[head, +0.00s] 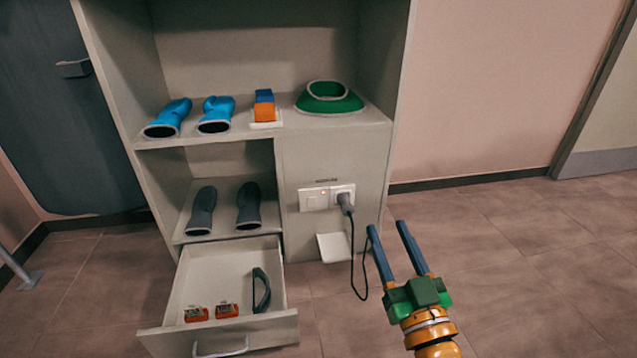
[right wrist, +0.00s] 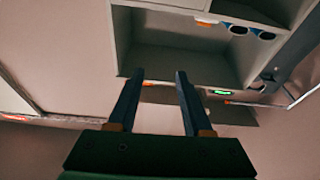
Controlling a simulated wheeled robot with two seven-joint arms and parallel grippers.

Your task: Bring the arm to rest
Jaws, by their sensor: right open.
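My right gripper (head: 388,242) is in the lower right of the head view, its two blue-grey fingers apart and nothing between them. It points up and away, in front of the cabinet's right side and right of a dark cord (head: 352,262). In the right wrist view the same open gripper (right wrist: 158,76) shows with empty fingers, the cabinet behind it. I cannot tell from the head view how far the fingers are from the cord. My left gripper is not in view.
The bottom drawer (head: 185,275) is pulled out, with orange-red items and a dark band inside. Floor at right is clear.

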